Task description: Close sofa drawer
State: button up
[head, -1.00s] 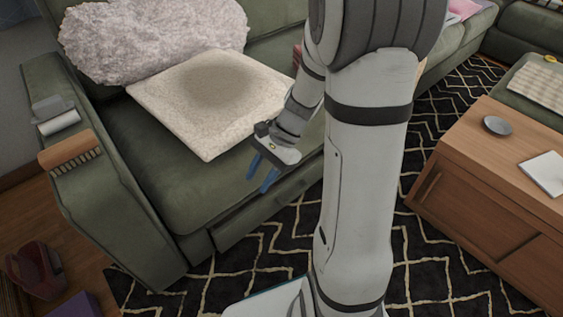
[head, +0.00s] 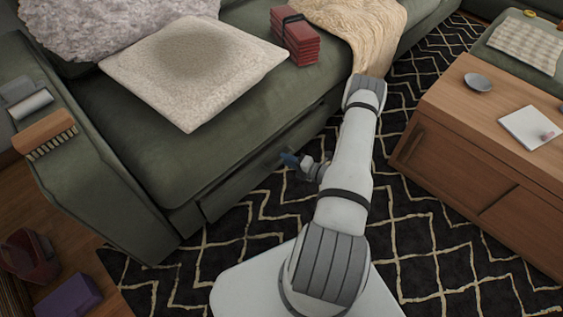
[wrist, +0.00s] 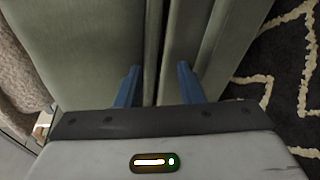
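The green sofa (head: 160,165) has a long low drawer (head: 240,187) in its front base, just above the rug. The drawer front seems to stand slightly out from the sofa, but how far is hard to tell. My gripper (head: 289,160) is low at the drawer front, toward its right part. In the wrist view, my gripper's blue fingers (wrist: 159,68) are apart with nothing gripped between them. They point at green panels with a dark narrow gap between, and the drawer front (wrist: 184,35) is likely the right panel. Whether the fingertips touch it is unclear.
A wooden coffee table (head: 440,120) stands to the right. A black patterned rug (head: 420,235) covers the clear floor between. A cushion (head: 195,75), red books (head: 295,40) and a beige throw (head: 355,25) lie on the sofa. A purple box (head: 68,295) is at lower left.

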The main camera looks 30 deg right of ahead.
aim_at(282, 160)
notch_tip(282, 160, down, 5)
jog(key=s+d+m+t+h, duration=0.1)
jog(key=s+d+m+h, duration=0.1)
jog(key=m, duration=0.2)
jog(key=b+x, duration=0.2)
jog(key=x, duration=0.5)
jog(key=shift+w+d+f+b, duration=0.1)
jog(key=shift+w+f+b, duration=0.15)
jog(key=shift+b, duration=0.1)
grip_shut()
